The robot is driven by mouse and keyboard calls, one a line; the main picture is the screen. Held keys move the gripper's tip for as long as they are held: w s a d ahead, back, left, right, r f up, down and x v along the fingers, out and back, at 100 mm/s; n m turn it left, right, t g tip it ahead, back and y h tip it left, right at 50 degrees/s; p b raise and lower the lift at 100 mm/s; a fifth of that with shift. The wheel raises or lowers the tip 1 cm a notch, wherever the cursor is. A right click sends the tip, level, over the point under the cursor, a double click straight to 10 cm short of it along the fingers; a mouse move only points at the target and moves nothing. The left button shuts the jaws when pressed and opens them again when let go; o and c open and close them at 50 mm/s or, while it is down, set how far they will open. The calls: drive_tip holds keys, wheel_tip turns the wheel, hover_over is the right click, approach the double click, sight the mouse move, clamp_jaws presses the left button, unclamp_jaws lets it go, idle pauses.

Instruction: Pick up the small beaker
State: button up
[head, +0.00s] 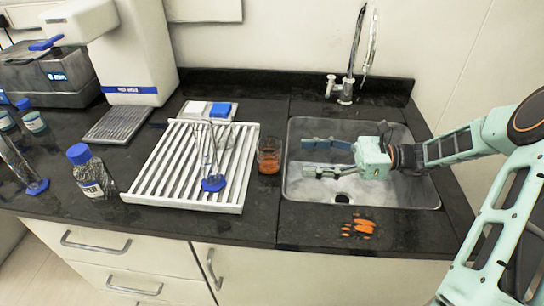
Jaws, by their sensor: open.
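The small beaker (268,157) is clear glass with orange liquid in its lower part. It stands upright on the black counter, between the white slatted rack and the sink, just left of the sink's rim. My gripper (306,157) reaches in from the right over the sink, with its fingers pointing left towards the beaker. The fingers are apart and empty, and a gap shows between their tips and the beaker. The beaker is not hidden by the gripper.
The white slatted rack (160,180) holds a clear cylinder with a blue base (213,182). A blue-capped bottle (92,172) stands left of it. The steel sink (410,198) has a tall faucet (347,85) behind. Orange marks (359,229) lie on the front counter.

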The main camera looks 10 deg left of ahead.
sight(269, 156)
drive_tip(key=a, duration=0.3)
drive_tip(key=a+r, duration=0.1)
drive_tip(key=a, duration=0.6)
drive_tip(key=shift+s+a+r, duration=0.15)
drive_tip(key=shift+s+a, duration=0.1)
drive_tip(key=shift+a, duration=0.1)
drive_tip(key=c, duration=1.3)
